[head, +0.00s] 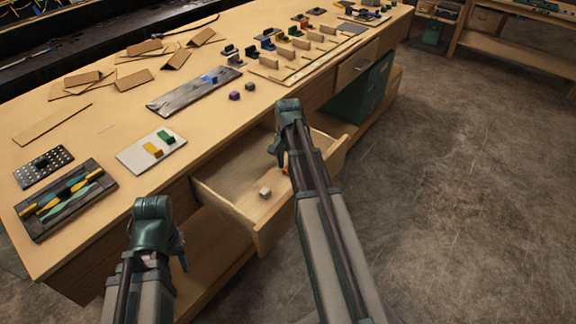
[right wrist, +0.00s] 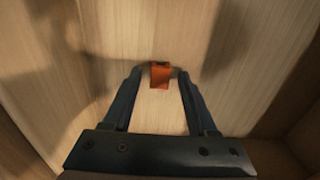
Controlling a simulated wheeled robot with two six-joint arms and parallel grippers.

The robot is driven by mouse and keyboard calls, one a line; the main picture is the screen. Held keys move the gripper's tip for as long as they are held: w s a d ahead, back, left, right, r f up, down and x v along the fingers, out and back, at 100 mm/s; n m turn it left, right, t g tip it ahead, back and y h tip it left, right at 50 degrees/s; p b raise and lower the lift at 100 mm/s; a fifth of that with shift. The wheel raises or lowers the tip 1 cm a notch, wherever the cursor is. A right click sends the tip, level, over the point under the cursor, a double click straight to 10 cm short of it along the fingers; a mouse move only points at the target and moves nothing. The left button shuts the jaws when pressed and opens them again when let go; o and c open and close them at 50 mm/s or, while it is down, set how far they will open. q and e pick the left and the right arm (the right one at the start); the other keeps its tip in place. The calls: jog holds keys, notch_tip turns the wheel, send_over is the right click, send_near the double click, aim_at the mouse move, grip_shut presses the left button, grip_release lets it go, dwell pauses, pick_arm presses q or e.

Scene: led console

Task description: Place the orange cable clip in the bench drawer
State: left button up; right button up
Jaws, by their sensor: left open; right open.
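The bench drawer (head: 228,207) is pulled open under the workbench. The orange cable clip (right wrist: 160,76) shows between the open fingertips of my right gripper (right wrist: 158,72) in the right wrist view, over the drawer's wooden floor. I cannot tell whether the clip rests on the floor or touches a finger. In the head view a bit of orange (head: 285,170) shows beside my right gripper (head: 281,158), which reaches into the drawer; my arm hides the rest. My left gripper (head: 182,257) is open and empty in front of the bench, left of the drawer.
A small pale cube (head: 265,192) lies in the drawer. The bench top (head: 115,128) carries a tool tray (head: 67,200), a white plate with yellow and green blocks (head: 151,152), a grey panel (head: 194,92) and cardboard pieces. A green cabinet (head: 372,88) stands under the bench. The floor at right is clear.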

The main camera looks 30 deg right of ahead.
notch_tip(320, 180, up, 12)
jog(key=p, duration=1.2)
jog(key=shift+r, duration=0.15)
jog(key=s+a+n, duration=0.5)
jog(key=a, duration=0.5)
jog(key=s+a+n, duration=0.6)
jog(key=a, duration=0.4)
jog(key=s+a+n+h, duration=0.1)
jog(key=s+a+n, duration=0.4)
jog(key=a, duration=0.5)
jog(key=shift+s+a+n, duration=0.25)
jog(key=shift+s+n, duration=0.05)
jog(key=shift+n, duration=0.4)
